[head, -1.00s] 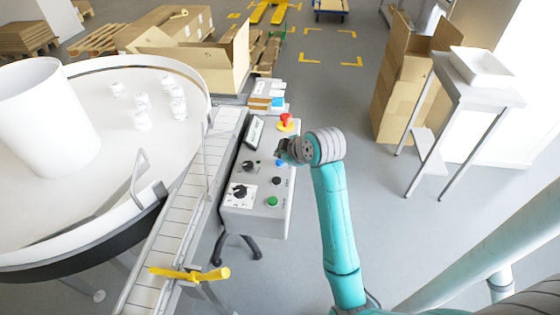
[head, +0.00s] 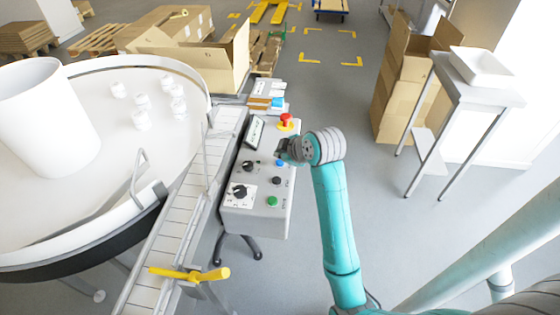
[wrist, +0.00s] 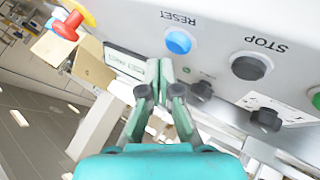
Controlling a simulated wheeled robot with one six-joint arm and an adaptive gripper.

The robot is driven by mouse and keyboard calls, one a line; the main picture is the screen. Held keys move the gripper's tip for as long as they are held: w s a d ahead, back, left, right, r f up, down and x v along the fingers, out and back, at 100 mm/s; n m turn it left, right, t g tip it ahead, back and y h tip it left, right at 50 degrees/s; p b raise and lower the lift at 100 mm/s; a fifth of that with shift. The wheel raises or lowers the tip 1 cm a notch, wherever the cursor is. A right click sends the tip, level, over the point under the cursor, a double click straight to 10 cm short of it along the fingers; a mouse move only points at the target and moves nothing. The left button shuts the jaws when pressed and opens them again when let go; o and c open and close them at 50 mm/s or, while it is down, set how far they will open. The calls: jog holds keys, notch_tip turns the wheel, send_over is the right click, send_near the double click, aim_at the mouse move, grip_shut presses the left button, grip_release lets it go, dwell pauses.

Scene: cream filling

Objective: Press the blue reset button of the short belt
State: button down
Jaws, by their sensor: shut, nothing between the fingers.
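The blue reset button (wrist: 178,42) is on the light grey control panel (wrist: 215,70), with the label RESET above it in the wrist view. It also shows as a small blue spot in the head view (head: 279,163). My gripper (wrist: 160,64) is shut and empty, its fingertips a little below and left of the blue button in the wrist view. I cannot tell how far the tips are from the panel. In the head view my gripper (head: 281,152) is above the panel's right side, beside the blue button.
A black stop button (wrist: 248,66) and a green button (head: 272,201) sit in line with the blue one. A red emergency knob (head: 286,121) on yellow is behind my gripper. Dark rotary knobs (head: 240,191) are on the panel's left. The short belt (head: 190,200) runs alongside.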

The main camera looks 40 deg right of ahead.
aim_at(281, 163)
jog(key=shift+f, duration=0.1)
jog(key=shift+f, duration=0.3)
jog(key=shift+f, duration=0.55)
dwell(1.0)
jog(key=shift+r, duration=0.95)
jog(key=shift+r, duration=0.15)
jog(key=shift+r, duration=2.35)
